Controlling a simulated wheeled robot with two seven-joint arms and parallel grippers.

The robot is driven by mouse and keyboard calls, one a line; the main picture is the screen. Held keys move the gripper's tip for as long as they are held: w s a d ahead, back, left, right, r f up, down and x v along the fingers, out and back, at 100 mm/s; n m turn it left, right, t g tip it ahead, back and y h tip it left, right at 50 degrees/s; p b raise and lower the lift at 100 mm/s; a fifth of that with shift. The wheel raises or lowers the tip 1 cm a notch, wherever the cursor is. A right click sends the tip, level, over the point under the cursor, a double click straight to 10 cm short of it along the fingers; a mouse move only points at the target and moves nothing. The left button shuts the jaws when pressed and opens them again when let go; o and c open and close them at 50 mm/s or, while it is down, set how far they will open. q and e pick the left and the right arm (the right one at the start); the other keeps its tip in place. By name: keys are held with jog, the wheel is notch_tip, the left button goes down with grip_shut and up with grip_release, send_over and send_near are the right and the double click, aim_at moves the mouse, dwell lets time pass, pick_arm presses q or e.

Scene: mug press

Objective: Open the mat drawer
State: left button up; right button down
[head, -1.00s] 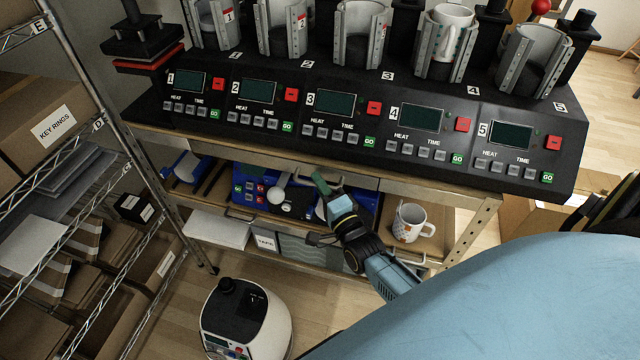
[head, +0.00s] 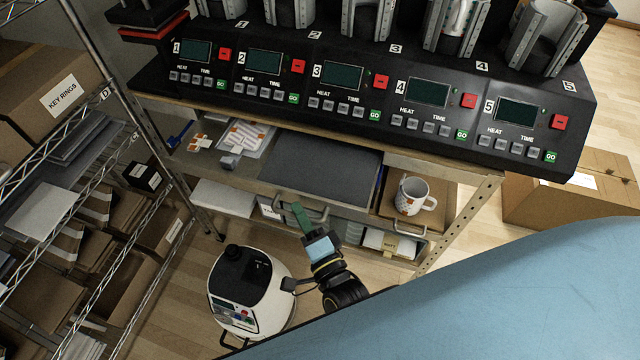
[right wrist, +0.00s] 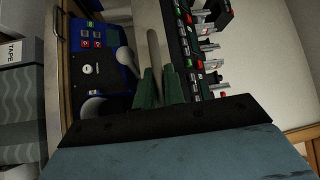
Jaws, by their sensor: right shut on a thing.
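The mat drawer (head: 268,182) under the press counter is pulled out toward me. A flat dark grey mat (head: 320,166) lies in it, with patterned sheets (head: 246,134) at its left. My right gripper (head: 300,214) has its green fingers shut on the bar handle (head: 318,212) at the drawer's front. In the right wrist view the fingers (right wrist: 158,88) close around the grey handle bar (right wrist: 155,48). The fingers hide part of the handle. My left gripper is not in view.
A white rounded machine (head: 245,292) stands on the floor in front. A wire rack with boxes is at left. Five numbered press panels (head: 340,80) line the counter above.

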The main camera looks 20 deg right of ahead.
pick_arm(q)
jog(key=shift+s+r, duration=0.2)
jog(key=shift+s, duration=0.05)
pick_arm(e)
jog(key=s+a, duration=0.5)
jog(key=shift+s, duration=0.4)
jog(key=shift+d, duration=0.1)
jog(key=c, duration=1.5)
grip_release()
